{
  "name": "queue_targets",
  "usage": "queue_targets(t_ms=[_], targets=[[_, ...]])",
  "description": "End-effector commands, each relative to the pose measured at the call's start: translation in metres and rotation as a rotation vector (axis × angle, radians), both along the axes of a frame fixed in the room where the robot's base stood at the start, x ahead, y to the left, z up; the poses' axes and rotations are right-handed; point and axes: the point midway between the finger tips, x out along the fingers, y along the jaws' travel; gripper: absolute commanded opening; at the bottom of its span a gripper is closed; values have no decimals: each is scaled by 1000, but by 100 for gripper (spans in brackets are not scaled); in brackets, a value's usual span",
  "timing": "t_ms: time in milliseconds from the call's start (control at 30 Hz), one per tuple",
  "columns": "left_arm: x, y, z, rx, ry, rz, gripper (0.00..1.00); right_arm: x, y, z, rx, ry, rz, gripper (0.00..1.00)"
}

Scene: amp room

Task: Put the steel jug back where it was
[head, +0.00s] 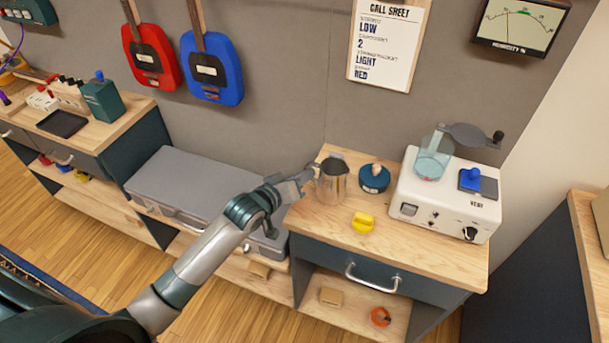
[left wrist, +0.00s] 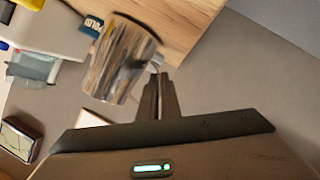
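The steel jug (head: 332,182) is upright at the left end of the right-hand cabinet's wooden top (head: 325,222). I cannot tell whether its base touches the wood. My left gripper (head: 309,175) reaches in from the left at the jug's handle side. In the left wrist view, the shiny jug (left wrist: 120,60) is beside the fingertips (left wrist: 158,82). The fingers are close together, with the handle between them and mostly hidden. My right gripper is in neither view.
A dark blue round tin (head: 374,179) stands right of the jug, with a yellow object (head: 363,222) in front. A white machine (head: 447,195) with a clear cup (head: 433,158) fills the right side. A grey case (head: 190,182) lies left, below my arm.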

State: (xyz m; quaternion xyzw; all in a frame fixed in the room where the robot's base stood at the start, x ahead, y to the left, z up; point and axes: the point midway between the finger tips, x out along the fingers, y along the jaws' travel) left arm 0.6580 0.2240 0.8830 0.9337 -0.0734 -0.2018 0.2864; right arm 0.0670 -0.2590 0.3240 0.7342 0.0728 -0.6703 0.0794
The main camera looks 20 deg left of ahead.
Motion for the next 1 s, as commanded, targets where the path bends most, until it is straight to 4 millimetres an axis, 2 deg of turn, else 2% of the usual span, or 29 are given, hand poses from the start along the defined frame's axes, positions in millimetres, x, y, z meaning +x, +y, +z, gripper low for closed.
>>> queue_targets(t_ms=[433,533,1000], targets=[[0,0,-5,-2,-2,0,0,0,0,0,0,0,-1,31],[0,0,-6,0,-1,1,23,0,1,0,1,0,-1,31],[-3,1,-2,0,-2,-1,23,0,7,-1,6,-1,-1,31]])
